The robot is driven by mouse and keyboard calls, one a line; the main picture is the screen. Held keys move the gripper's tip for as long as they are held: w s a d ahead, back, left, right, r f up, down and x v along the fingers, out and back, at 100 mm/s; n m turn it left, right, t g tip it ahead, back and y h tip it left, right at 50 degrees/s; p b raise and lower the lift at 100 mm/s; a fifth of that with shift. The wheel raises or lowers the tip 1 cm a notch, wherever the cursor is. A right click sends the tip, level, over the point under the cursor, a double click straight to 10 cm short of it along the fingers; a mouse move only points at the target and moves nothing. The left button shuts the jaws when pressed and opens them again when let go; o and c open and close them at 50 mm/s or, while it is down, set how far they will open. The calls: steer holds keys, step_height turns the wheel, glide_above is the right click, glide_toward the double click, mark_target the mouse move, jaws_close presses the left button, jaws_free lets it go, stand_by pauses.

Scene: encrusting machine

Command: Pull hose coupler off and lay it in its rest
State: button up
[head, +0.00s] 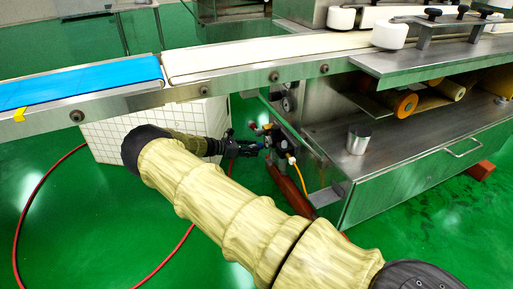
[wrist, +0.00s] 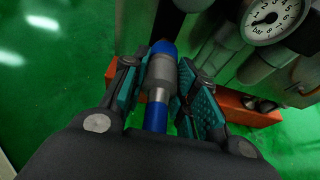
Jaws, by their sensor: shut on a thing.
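In the wrist view my gripper (wrist: 168,98) is shut on the hose coupler (wrist: 161,76), with teal pads on both sides of it. The coupler is a grey metal cylinder with blue parts at both ends. Its far end lies close to the metal machine fittings; I cannot tell whether it is joined to them. In the head view my gripper (head: 262,146) is beside the machine's air unit (head: 287,147), and the coupler is small and mostly hidden there. I cannot make out the rest.
A pressure gauge (wrist: 273,20) sits on the unit at upper right. An orange-red beam (wrist: 245,108) lies below. A red hose (head: 22,205) curves over the green floor. A conveyor (head: 215,75) runs above my arm, and a white tiled box (head: 105,138) stands behind it.

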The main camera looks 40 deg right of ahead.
steer(key=shift+w+a, duration=0.1)
steer(key=shift+a, duration=0.3)
jaws_close()
steer(key=shift+w+a, duration=0.25)
steer(key=shift+a, duration=0.75)
steer(key=shift+w+a, duration=0.2)
steer(key=shift+a, duration=0.75)
